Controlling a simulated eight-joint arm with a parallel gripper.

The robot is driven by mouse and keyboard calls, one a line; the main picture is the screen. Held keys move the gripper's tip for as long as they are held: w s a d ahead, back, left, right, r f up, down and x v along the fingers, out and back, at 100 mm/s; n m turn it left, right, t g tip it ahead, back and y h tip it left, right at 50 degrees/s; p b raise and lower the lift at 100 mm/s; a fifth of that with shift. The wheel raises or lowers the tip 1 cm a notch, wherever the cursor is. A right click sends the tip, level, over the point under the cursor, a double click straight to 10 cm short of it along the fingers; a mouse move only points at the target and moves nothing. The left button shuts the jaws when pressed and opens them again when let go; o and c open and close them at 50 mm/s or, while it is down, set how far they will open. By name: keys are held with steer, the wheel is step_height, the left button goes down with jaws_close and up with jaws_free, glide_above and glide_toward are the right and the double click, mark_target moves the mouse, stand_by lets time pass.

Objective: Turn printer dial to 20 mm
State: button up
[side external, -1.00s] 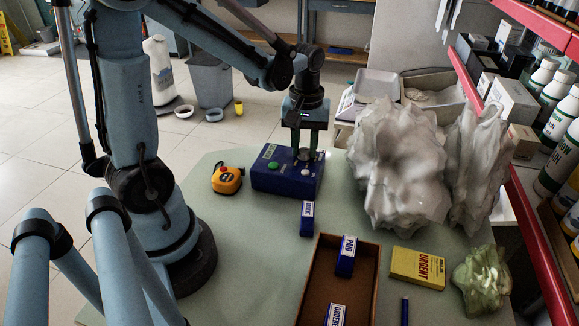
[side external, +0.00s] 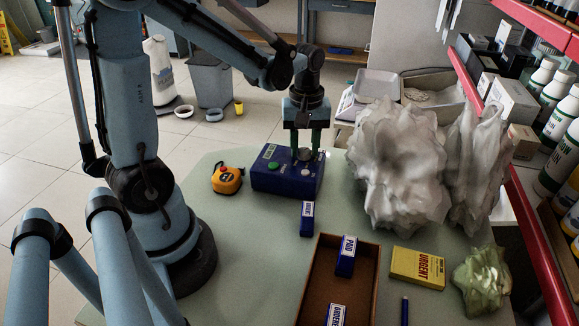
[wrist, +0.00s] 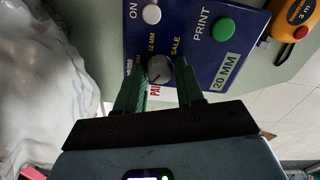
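The blue printer (side external: 272,180) stands on the table. In the wrist view (wrist: 200,20) it shows a white ON button (wrist: 151,14), a green PRINT button (wrist: 223,31) and a plate reading 20 MM (wrist: 225,71). The small grey dial (wrist: 160,68) has a reddish pointer mark, with 32 MM and SALE readable beside it; other labels are partly hidden. My gripper (side external: 307,157) is down over the printer. Its green fingers (wrist: 160,72) are apart, one on each side of the dial. Whether they press on it I cannot tell.
An orange tape measure (side external: 227,179) is left of the printer. Large pale crumpled wrapping (side external: 395,170) stands close on the right. In front are a blue stamp (side external: 307,218), a brown tray (side external: 312,285) with stamps and a yellow URGENT box (side external: 417,267).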

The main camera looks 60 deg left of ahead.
mark_target(304, 150)
steer(key=shift+o, duration=1.4)
step_height(304, 150, up, 12)
steer(key=s+d+f+m+t, duration=0.4)
steer(key=d+m+t, duration=0.3)
steer(key=m, duration=0.5)
steer(key=shift+d+f+m, duration=0.4)
steer(key=shift+d, duration=0.5)
